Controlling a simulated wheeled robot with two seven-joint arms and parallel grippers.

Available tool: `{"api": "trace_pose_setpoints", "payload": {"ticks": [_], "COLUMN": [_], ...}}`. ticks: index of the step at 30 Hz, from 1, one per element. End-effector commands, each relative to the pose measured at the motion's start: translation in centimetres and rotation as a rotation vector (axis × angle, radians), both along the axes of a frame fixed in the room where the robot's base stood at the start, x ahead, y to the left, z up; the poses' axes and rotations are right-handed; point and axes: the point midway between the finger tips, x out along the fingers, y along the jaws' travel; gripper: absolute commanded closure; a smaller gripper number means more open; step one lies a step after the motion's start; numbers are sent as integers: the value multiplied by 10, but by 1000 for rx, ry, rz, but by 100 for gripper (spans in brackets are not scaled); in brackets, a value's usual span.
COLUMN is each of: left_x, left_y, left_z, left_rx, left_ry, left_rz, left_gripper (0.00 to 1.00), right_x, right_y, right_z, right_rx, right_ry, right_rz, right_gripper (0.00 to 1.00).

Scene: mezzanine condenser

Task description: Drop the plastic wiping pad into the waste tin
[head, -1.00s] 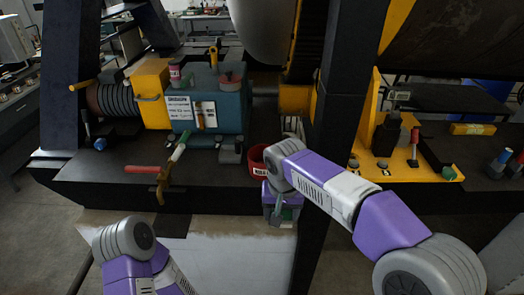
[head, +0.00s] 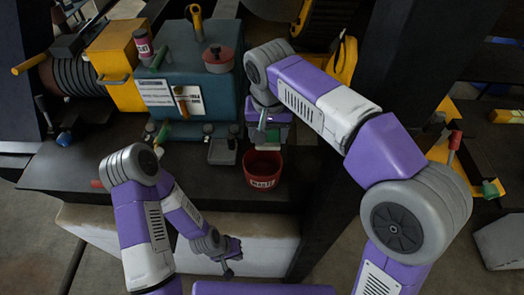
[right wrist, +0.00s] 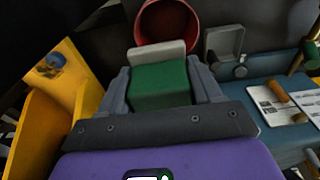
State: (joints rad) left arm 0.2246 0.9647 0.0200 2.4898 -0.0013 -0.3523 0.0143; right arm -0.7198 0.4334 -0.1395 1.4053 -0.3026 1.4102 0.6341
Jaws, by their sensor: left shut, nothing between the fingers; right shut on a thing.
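The red waste tin (head: 262,172) stands on the dark bench near its front edge, its open top facing up. It also shows at the top of the right wrist view (right wrist: 166,22). My right gripper (head: 264,122) is just behind the tin in the head view. In the right wrist view it is shut on the wiping pad (right wrist: 160,86), a green block with a pale whitish layer at its far end. My left gripper (head: 228,268) is shut and empty, low in front of the bench.
A teal box (head: 190,75) with labels, a red-lidded pot (head: 218,58) and a pink can (head: 143,45) on it stands behind left. A small grey tray (head: 222,152) sits left of the tin. A dark post rises to the right. Yellow housings flank the area.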

Motion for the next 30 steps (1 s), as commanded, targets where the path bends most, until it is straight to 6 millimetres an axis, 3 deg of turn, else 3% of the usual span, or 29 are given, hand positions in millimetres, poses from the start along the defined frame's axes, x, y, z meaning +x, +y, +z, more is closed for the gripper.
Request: {"api": "trace_pose_setpoints", "payload": {"ticks": [5, 18, 29, 30], "left_x": [-1, -1, -1, -1], "left_y": [0, 0, 0, 0], "left_z": [-9, -54, -58, -58], "left_rx": [0, 0, 0, 0], "left_ry": [2, 1, 1, 1], "left_rz": [-1, 1, 0, 0], "left_gripper": [100, 100, 100, 100], "right_x": [0, -1, -1, -1], "right_y": [0, 0, 0, 0], "right_z": [-9, -55, -59, -59], "right_rx": [1, 1, 1, 1], "right_ry": [-1, -1, -1, -1], "right_rz": [1, 1, 1, 1], "right_gripper": [60, 60, 60, 35]}}
